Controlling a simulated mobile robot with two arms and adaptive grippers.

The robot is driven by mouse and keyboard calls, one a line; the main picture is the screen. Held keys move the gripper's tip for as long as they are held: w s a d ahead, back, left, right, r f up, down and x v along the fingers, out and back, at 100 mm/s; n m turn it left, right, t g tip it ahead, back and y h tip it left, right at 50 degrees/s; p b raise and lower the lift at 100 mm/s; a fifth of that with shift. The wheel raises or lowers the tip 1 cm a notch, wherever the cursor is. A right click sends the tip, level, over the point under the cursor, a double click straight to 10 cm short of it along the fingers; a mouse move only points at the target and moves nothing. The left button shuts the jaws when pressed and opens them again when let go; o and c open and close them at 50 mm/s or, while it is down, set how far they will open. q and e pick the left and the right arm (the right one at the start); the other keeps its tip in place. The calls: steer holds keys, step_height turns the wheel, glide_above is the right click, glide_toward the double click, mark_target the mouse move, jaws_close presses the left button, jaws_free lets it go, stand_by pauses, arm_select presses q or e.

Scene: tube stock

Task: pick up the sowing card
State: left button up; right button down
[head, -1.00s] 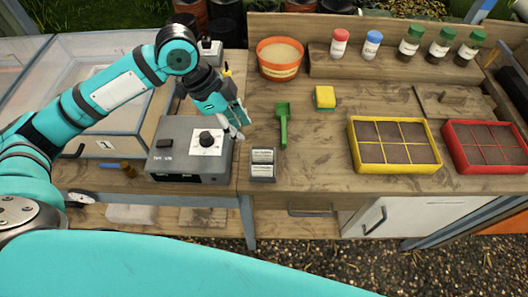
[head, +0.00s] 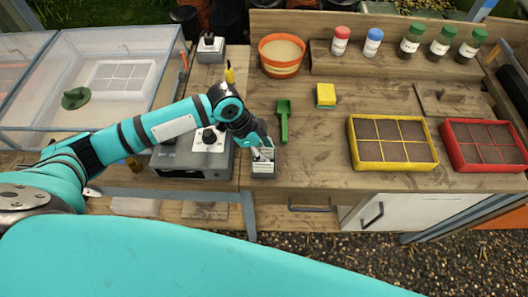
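White cards with small printed text stand in a small grey holder (head: 263,174) near the front edge of the bench. The lettering is too small to read, so I cannot tell which is the sowing card. My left gripper (head: 262,154) is right at the top of the holder, its fingertips over the rear card and partly hiding it. The front card (head: 262,167) shows below the fingers. I cannot tell whether the fingers are apart or closed on a card. My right gripper is not in view.
A grey box with a dial (head: 190,163) stands left, under my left arm. A yellow seed tray (head: 392,143) and a red one (head: 484,146) are to the right. Bare bench lies between scoop and yellow tray.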

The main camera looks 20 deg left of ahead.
arm_select(q)
steer(key=shift+c, duration=0.4)
jaws_close()
steer(key=shift+r, duration=0.1)
